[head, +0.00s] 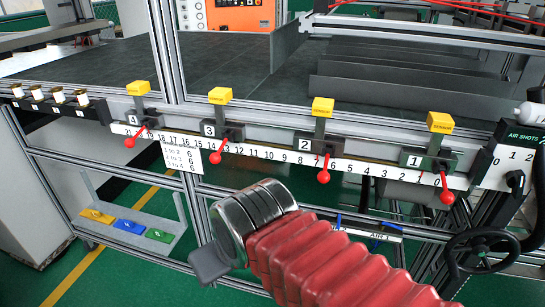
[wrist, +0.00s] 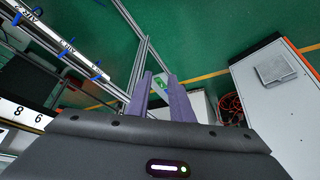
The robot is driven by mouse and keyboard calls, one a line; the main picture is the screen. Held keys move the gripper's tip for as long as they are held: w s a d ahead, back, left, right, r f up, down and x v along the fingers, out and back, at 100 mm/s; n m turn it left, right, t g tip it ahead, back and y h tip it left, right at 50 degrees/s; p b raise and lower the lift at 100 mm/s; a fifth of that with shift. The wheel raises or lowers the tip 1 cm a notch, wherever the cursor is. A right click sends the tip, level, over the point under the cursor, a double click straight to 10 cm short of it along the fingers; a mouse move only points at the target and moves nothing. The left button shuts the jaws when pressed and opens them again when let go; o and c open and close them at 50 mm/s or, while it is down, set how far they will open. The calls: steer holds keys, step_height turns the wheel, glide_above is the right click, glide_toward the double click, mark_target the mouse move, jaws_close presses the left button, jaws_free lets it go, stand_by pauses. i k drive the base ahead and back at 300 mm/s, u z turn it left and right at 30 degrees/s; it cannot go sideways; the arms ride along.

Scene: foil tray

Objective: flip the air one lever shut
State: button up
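In the head view, a white strip (head: 360,231) on the lower rail carries small blue levers, partly hidden by my red arm sleeve. A label reading AIR 1 shows near one blue lever (head: 377,246). My gripper (wrist: 159,79) is open and empty, off to the right of the levers. In the head view, it (head: 208,264) points left, away from AIR 1.
Red-handled levers (head: 323,176) hang along the numbered rail (head: 265,152) above my arm. A black handwheel (head: 483,250) stands at the right. A low tray (head: 165,243) with yellow, blue and green pieces sits at lower left. A white cabinet (wrist: 283,105) stands right in the wrist view.

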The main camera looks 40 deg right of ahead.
mark_target(383, 223)
steer(key=z, duration=1.1)
steer(key=k, duration=0.65)
steer(key=u, duration=0.35)
steer(key=i, duration=0.5)
steer(key=u, duration=0.1)
